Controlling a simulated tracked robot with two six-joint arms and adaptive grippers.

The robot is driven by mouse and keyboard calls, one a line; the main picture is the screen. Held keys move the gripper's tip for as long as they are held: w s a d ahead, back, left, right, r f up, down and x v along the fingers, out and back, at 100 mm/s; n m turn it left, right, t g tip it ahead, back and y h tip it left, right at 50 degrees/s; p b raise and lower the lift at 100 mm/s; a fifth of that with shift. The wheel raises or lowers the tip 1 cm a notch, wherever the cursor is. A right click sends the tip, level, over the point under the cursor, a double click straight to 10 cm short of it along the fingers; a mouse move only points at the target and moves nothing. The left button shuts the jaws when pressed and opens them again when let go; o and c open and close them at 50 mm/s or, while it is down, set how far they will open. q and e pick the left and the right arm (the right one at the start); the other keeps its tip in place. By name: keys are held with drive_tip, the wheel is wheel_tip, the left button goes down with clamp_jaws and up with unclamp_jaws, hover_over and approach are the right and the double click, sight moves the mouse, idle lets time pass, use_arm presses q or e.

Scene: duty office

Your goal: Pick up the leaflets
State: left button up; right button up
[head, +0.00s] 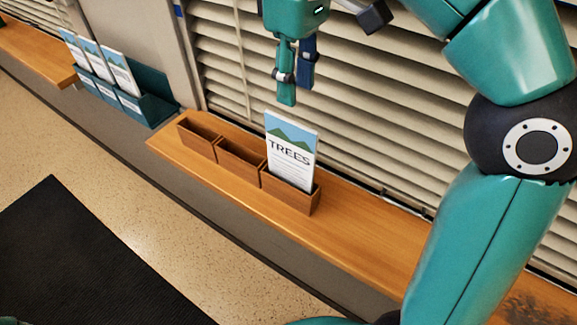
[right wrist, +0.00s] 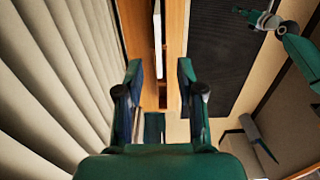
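A leaflet headed TREES (head: 291,150) stands upright in the right-hand compartment of a wooden three-part holder (head: 291,194). The other two compartments look empty. Several similar leaflets (head: 101,68) stand in a teal rack (head: 150,108) further left. My right gripper (head: 297,93) hangs above the TREES leaflet, pointing down and apart from it. In the right wrist view its two fingers (right wrist: 160,67) are spread with nothing between them, and a pale leaflet (right wrist: 158,40) shows nearly edge-on beyond. A teal arm end at upper right there, seemingly my left gripper (right wrist: 262,18), is too small to read.
The holder stands on a narrow wooden ledge (head: 370,232) along slatted blinds (head: 390,120), close behind my right gripper. The ledge is clear to the right of the holder. A dark mat (head: 85,265) lies on the floor.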

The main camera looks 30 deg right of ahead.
sight(295, 140)
wheel_tip(295, 140, down, 7)
drive_tip(key=shift+r+b, duration=0.1)
drive_tip(key=shift+b, duration=0.55)
drive_tip(key=shift+w+d+f, duration=0.1)
drive_tip(key=shift+d+f, duration=0.05)
drive_tip(key=shift+f, duration=2.55)
clamp_jaws()
